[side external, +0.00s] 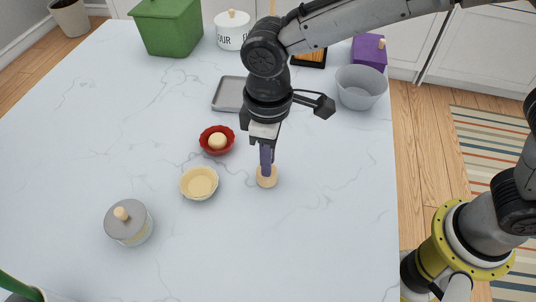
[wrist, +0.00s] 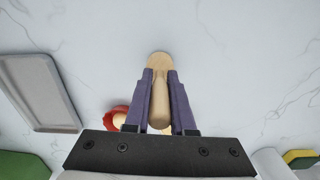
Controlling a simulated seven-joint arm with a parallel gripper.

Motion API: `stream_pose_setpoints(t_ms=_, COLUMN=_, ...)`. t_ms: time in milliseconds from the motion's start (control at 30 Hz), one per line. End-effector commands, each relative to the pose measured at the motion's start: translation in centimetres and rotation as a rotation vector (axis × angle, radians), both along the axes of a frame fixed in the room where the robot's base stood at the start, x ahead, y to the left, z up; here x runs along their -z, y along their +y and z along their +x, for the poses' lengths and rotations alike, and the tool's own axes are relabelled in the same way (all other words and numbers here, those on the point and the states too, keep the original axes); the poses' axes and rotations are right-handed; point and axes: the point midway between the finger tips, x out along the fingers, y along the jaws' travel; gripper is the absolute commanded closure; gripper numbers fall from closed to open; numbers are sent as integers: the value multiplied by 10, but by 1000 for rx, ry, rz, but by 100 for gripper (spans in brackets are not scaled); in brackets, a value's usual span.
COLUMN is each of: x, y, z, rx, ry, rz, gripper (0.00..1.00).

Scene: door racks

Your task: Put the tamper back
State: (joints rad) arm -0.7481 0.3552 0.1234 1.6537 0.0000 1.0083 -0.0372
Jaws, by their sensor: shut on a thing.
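The tamper (side external: 267,180) is light wood with a round end, upright at the middle of the white marble table. In the wrist view the tamper (wrist: 159,100) lies between the two purple fingers. My gripper (side external: 266,160) is shut on its handle from above. Whether its lower end touches the table I cannot tell. A cream fluted tart shell (side external: 199,183) sits to the left of the tamper. A red fluted dish (side external: 217,139) holding a pale ball lies up and left of it. In the wrist view the red dish (wrist: 117,118) is partly hidden by my gripper.
A grey tray (side external: 229,94) lies behind the red dish. A grey lidded jar (side external: 129,222) stands front left. A grey bowl (side external: 360,88), purple box (side external: 369,52), white canister (side external: 232,31) and green bin (side external: 168,27) stand at the back. The front right table is clear.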

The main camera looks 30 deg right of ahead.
Motion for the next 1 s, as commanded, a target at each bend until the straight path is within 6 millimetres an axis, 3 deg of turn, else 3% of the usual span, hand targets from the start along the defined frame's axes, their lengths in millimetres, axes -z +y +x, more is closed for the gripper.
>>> stream_pose_setpoints(t_ms=100, x=3, y=0, z=0, rx=0, ry=-1, rz=1, gripper=100)
stream_pose_setpoints(t_ms=133, x=3, y=0, z=0, rx=0, ry=-1, rz=1, gripper=72)
stream_pose_setpoints(t_ms=267, x=3, y=0, z=0, rx=0, ry=-1, rz=1, gripper=49)
stream_pose_setpoints(t_ms=667, x=-4, y=0, z=0, rx=0, ry=-1, rz=1, gripper=47)
stream_pose_setpoints(t_ms=1000, x=-66, y=1, z=1, rx=0, ry=-4, rz=4, gripper=47)
